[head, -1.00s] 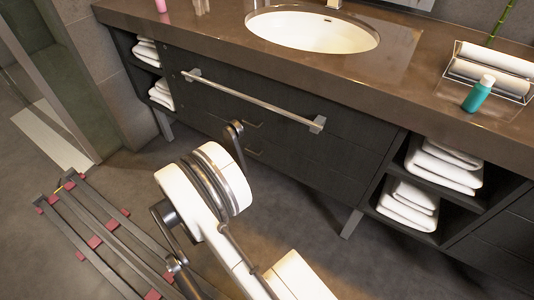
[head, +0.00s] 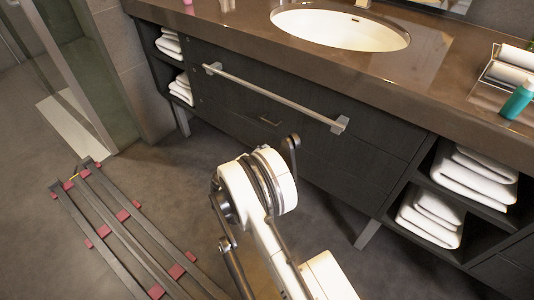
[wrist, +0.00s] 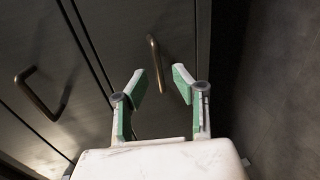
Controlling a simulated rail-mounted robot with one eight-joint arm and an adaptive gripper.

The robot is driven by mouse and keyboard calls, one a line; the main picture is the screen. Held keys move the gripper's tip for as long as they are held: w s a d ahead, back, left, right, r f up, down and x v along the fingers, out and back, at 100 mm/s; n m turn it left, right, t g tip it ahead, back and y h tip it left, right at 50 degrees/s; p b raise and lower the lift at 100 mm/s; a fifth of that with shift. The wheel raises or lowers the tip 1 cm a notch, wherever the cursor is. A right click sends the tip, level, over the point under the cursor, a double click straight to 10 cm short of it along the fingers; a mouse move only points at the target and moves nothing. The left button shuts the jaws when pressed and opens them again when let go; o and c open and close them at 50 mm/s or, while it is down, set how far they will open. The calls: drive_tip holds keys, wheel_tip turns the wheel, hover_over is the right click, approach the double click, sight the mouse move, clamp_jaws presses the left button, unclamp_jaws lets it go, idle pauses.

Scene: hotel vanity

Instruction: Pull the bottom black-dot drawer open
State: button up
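The vanity's dark drawer fronts (head: 230,96) are in the middle of the head view and look closed. One bar handle (head: 270,121) shows there beside my arm. In the wrist view, two dark bar handles show: one at the left (wrist: 40,95), and one on the front nearest the floor (wrist: 154,62). My gripper (wrist: 160,84) is open, with its green-padded fingers apart. The handle nearest the floor lies ahead of the gap between them, towards the left finger. Contact cannot be told. No black dot can be made out. My arm hides the gripper in the head view.
A long metal towel bar (head: 275,97) runs across the vanity front above the handles. Folded towels (head: 470,180) fill open shelves at both sides. A basin (head: 340,28) and a teal bottle (head: 517,101) are on the counter.

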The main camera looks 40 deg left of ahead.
drive_tip(key=shift+x, duration=1.2)
drive_tip(key=shift+c, duration=0.5)
clamp_jaws()
